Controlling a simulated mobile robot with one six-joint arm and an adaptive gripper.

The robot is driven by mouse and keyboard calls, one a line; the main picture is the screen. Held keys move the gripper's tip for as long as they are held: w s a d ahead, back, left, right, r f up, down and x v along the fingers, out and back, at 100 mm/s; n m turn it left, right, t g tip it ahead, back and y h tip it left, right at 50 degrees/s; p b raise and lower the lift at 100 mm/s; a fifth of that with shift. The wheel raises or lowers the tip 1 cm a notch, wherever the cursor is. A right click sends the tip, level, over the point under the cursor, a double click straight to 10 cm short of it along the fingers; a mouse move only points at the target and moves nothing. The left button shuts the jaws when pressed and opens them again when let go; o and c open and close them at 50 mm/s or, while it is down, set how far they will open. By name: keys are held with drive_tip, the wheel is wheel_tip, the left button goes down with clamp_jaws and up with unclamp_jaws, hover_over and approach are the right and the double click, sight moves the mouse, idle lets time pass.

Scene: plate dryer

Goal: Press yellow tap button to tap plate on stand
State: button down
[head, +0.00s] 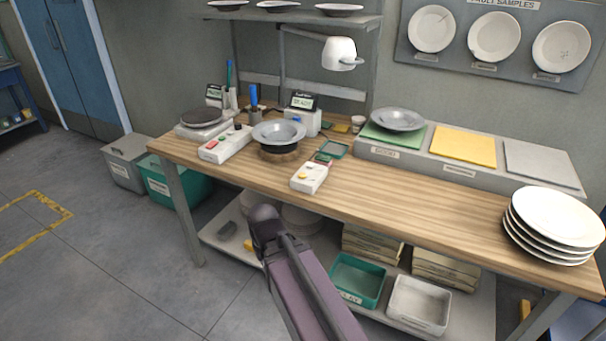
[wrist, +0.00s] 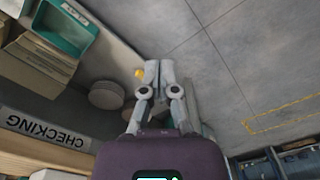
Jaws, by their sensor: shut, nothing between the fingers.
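The yellow tap button (head: 303,175) sits on a small white control box (head: 312,178) near the bench's front edge in the head view. A grey plate (head: 279,131) rests on a round dark stand (head: 279,148) behind and left of that box. My gripper (wrist: 158,70) shows in the wrist view, its fingers together and empty, pointing down past the bench toward the lower shelf and floor. In the head view my arm rises in front of the bench; the gripper itself cannot be made out there. The yellow button is not visible in the wrist view.
A plate stack (head: 553,228) stands at the right end. A grey plate (head: 398,119) lies on the green pad. The bench's front strip (head: 420,215) is clear. Bins (head: 357,280) sit below.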

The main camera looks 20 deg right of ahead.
drive_tip(key=w+d+r+y+p, duration=0.1)
drive_tip(key=w+d+r+p, duration=0.1)
drive_tip(key=w+r+p, duration=0.3)
wheel_tip(320, 180, up, 15)
drive_tip(key=t+y+p, duration=0.5)
drive_tip(key=t+p, duration=0.2)
drive_tip(key=p, duration=0.3)
hover_over(303, 175)
drive_tip(key=shift+r, duration=0.2)
drive_tip(key=shift+f+b, duration=0.15)
drive_tip(key=shift+b, duration=0.2)
wheel_tip(303, 175, down, 8)
drive_tip(key=b, duration=0.8)
drive_tip(key=shift+f, duration=0.1)
drive_tip(key=shift+f+b, duration=0.2)
drive_tip(key=shift+b, duration=0.1)
drive_tip(key=shift+f, duration=0.1)
drive_tip(key=shift+f+b, duration=0.3)
drive_tip(key=shift+b, duration=0.15)
